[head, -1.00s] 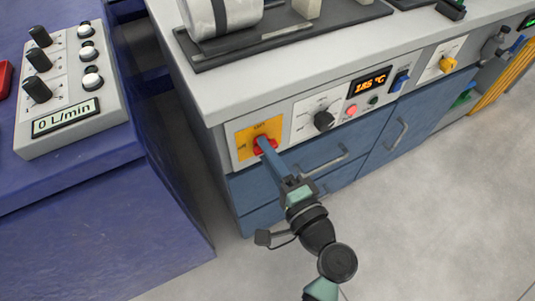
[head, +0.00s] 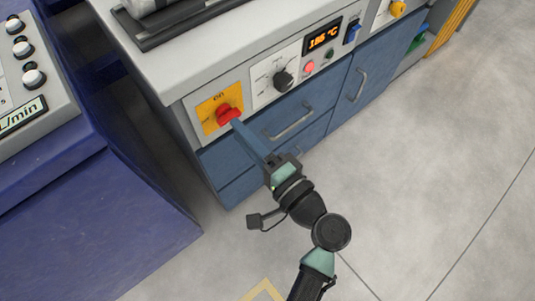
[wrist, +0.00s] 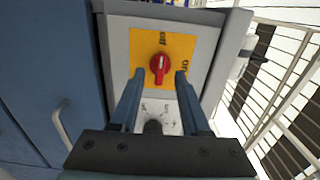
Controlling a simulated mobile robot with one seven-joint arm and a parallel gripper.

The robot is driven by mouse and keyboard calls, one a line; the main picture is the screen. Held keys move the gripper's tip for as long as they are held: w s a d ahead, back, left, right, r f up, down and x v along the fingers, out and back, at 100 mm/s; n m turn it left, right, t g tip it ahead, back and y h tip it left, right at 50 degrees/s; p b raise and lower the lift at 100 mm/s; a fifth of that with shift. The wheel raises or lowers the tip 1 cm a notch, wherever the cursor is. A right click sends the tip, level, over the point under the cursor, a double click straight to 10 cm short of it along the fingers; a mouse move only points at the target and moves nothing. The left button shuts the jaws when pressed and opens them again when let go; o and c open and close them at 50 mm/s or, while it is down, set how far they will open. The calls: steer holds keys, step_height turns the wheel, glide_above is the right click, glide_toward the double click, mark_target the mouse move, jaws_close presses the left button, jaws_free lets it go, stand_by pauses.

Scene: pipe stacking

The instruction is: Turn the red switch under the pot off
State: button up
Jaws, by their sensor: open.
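The red rotary switch (head: 228,115) sits on a yellow plate (head: 210,108) at the left end of the bench's front panel. In the wrist view the red switch (wrist: 160,69) shows a pale mark running roughly up and down the picture. My gripper (head: 237,126) points at the switch from the lower right in the head view. In the wrist view my gripper (wrist: 160,75) is open, with one blue finger on each side below the knob and gaps between. Only the lower part of the pot (head: 143,5) shows.
A black knob (head: 284,79), an orange temperature display (head: 323,37) and a red button (head: 309,68) lie right of the switch. Blue drawers with a handle (head: 288,122) are below. A blue cabinet (head: 100,210) stands left across a gap. Open floor lies right.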

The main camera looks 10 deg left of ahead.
steer(key=p+v, duration=0.1)
steer(key=v, duration=0.8)
steer(key=shift+s+d, duration=0.1)
